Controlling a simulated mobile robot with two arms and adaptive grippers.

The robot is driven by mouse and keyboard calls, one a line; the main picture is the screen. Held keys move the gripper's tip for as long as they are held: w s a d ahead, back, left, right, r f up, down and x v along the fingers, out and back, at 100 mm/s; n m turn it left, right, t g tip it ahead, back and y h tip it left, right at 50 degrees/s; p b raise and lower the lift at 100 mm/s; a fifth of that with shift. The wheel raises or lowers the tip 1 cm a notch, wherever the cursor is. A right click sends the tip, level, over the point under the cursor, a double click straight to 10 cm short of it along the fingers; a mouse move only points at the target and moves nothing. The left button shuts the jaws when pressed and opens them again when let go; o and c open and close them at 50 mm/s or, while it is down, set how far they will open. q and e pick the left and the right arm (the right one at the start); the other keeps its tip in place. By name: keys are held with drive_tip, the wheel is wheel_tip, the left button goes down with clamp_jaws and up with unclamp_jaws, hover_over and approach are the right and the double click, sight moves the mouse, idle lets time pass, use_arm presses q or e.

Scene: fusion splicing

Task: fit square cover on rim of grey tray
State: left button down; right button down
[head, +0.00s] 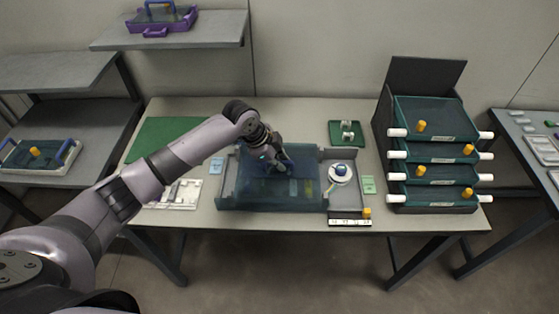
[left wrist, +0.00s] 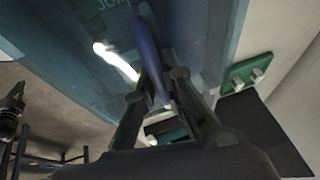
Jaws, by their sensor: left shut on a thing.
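A translucent blue-teal square cover (head: 250,194) lies over the grey tray (head: 228,178) at the middle of the table. My left gripper (head: 281,166) is above the cover and shut on its blue handle. In the left wrist view the fingers (left wrist: 160,88) close around the blue handle (left wrist: 147,48), with the cover (left wrist: 75,45) filling the upper left. I cannot tell whether the cover sits fully on the rim. The gripper and arm hide its back edge.
A rack of green trays (head: 433,155) stands at the right. A green mat (head: 160,137) and a white tray (head: 172,193) lie at the left, and a small green holder (head: 346,133) behind.

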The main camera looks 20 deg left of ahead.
use_arm(q)
drive_tip(key=c, duration=1.7)
unclamp_jaws()
drive_tip(key=shift+f, duration=0.1)
use_arm(e)
drive_tip(key=shift+a, duration=0.3)
